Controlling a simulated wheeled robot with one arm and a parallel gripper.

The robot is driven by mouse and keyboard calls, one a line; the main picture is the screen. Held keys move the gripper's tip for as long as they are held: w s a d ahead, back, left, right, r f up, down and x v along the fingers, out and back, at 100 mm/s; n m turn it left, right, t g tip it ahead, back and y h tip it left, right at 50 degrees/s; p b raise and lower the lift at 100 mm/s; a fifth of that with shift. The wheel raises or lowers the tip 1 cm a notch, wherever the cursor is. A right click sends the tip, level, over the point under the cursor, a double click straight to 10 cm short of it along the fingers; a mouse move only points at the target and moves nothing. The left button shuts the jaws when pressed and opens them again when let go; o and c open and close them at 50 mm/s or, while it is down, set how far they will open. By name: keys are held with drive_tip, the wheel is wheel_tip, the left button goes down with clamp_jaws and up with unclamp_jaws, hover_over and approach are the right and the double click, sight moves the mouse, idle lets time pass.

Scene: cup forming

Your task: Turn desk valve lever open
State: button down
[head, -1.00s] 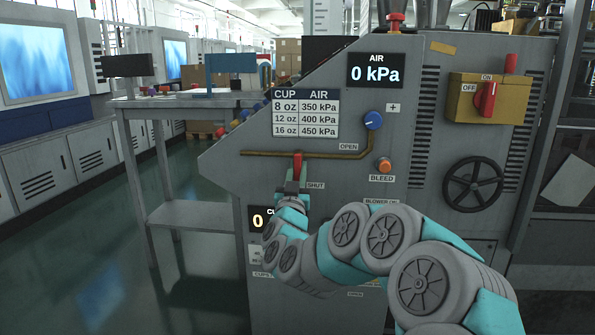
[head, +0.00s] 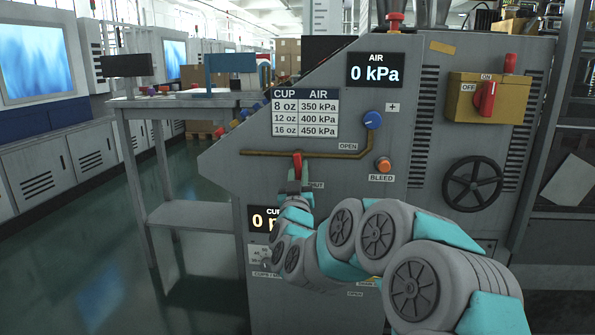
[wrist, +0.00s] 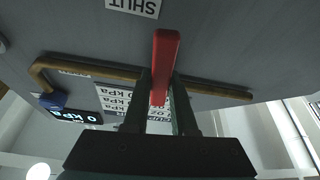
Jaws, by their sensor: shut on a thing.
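The red valve lever (head: 297,165) sits on the brass pipe (head: 262,153) on the grey machine's sloped front panel. It points down, toward the SHUT label (head: 317,185), and the OPEN label (head: 348,147) is to its right along the pipe. My gripper (head: 296,181) is at the lever from below, its jaws shut on it. In the wrist view the red lever (wrist: 166,62) stands between the two dark fingers of my gripper (wrist: 160,100). The fingers hide part of the lever.
The AIR display (head: 375,71) reads 0 kPa. A blue knob (head: 373,120) and an orange BLEED button (head: 384,165) are right of the lever. A black handwheel (head: 472,184) and a yellow switch box (head: 489,98) are farther right. A grey table (head: 185,103) stands at left.

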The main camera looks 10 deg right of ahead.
sight(304, 154)
drive_tip(key=n+y, duration=0.1)
drive_tip(key=n, duration=0.1)
drive_tip(key=d+n+y+b, duration=0.1)
drive_tip(key=n, duration=0.2)
drive_tip(key=shift+s+y, duration=0.2)
drive_tip(key=shift+y, duration=0.2)
drive_tip(key=r+n+y, duration=0.1)
drive_tip(key=n, duration=0.3)
drive_tip(key=d+n+g+y+p, duration=0.1)
drive_tip(key=n+y, duration=0.1)
drive_tip(key=n, duration=0.2)
drive_tip(key=r+n+g+y, duration=0.1)
drive_tip(key=n, duration=0.3)
drive_tip(key=shift+s+d+r, duration=0.25)
drive_tip(key=shift+d+r, duration=0.05)
drive_tip(key=shift+r, duration=0.05)
drive_tip(key=shift+r+n+g+p, duration=0.15)
drive_tip(key=shift+n+g+p, duration=0.65)
drive_tip(key=shift+n+p, duration=0.55)
drive_tip(key=shift+n+y, duration=0.25)
drive_tip(key=shift+y, duration=0.05)
drive_tip(key=c, duration=0.7)
unclamp_jaws()
drive_tip(key=shift+s+d+b, duration=0.2)
drive_tip(key=shift+s+b, duration=0.25)
drive_tip(key=shift+s, duration=3.4)
